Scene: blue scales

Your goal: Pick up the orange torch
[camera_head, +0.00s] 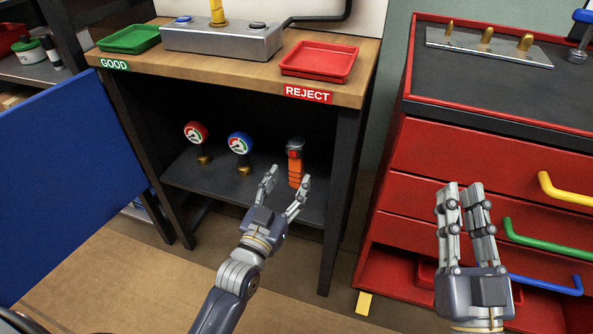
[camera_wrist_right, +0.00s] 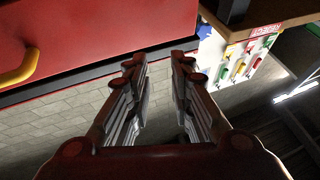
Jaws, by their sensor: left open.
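The orange torch (camera_head: 296,168), with a grey head and a red spot, stands upright on the dark lower shelf of the workbench. My left gripper (camera_head: 285,178) is open and empty, in front of the torch in the head view. Its fingertips reach near the torch's lower part, with the right finger close to it in the picture. I cannot tell whether they touch. My right gripper (camera_head: 461,188) is away to the right, in front of the red cabinet. In the right wrist view its fingers (camera_wrist_right: 160,65) are apart with nothing between them.
A red gauge (camera_head: 196,134) and a blue gauge (camera_head: 240,144) stand left of the torch on the shelf (camera_head: 215,180). The bench top above carries a green tray (camera_head: 130,39) and a red tray (camera_head: 319,62). A red drawer cabinet (camera_head: 430,150) stands right.

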